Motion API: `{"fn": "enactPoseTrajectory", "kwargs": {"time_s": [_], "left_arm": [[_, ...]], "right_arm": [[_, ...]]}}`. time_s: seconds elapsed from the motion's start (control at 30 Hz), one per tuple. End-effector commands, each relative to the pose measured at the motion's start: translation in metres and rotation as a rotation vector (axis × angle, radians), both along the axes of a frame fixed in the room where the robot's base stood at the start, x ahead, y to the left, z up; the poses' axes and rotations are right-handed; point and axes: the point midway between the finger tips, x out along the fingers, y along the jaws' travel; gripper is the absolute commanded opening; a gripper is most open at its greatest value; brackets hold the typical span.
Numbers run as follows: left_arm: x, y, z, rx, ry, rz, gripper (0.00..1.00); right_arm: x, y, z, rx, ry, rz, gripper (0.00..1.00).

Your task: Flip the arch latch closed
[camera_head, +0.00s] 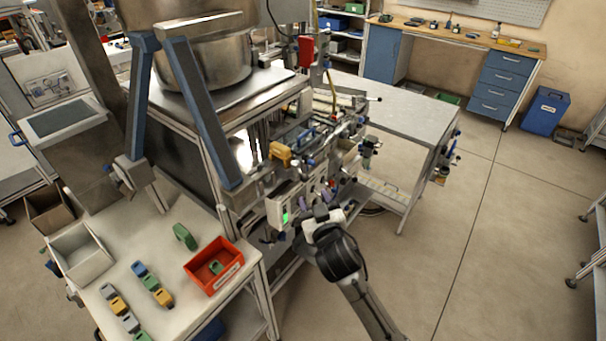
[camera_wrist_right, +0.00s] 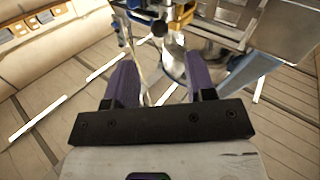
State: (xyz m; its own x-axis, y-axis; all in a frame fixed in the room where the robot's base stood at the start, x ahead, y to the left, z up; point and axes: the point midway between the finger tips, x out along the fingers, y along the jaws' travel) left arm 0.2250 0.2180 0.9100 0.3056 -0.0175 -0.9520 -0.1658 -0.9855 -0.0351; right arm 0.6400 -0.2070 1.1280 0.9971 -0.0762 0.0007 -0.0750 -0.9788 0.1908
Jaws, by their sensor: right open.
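My right gripper (camera_head: 316,193) is at the front of the machine, just right of a white box with a green-lit display (camera_head: 284,217). In the right wrist view its two purple fingers (camera_wrist_right: 163,76) stand apart with nothing held between them. Metal machine parts (camera_wrist_right: 172,58) show beyond the fingertips. I cannot pick out the arch latch for certain among the small fittings, nor tell its position. An orange-yellow block (camera_head: 280,153) sits on the machine's rail, above and left of the gripper. My left gripper is not in view.
A worktable (camera_head: 185,318) at lower left holds a red bin (camera_head: 229,281), a white bin (camera_head: 84,262) and several coloured blocks. A large steel drum (camera_head: 205,62) stands above the machine behind blue struts (camera_head: 199,110). A grey table (camera_head: 408,106) lies behind.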

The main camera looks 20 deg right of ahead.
Motion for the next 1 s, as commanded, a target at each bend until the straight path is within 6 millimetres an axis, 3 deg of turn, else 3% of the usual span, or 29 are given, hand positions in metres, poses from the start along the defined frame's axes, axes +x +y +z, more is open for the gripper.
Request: {"fn": "enactPoseTrajectory", "kwargs": {"time_s": [0.2,0.5,0.7,1.0], "left_arm": [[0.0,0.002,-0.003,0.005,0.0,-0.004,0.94],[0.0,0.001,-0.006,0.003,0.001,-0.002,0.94],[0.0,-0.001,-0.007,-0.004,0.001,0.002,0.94],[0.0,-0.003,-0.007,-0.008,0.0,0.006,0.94]], "right_arm": [[0.044,-0.004,0.0,-0.002,0.0,-0.001,0.5],[0.087,-0.007,0.0,-0.002,0.0,-0.001,0.5],[0.101,-0.008,0.0,-0.002,0.0,0.0,0.5],[0.106,-0.008,0.0,-0.001,0.001,0.0,0.5]]}}
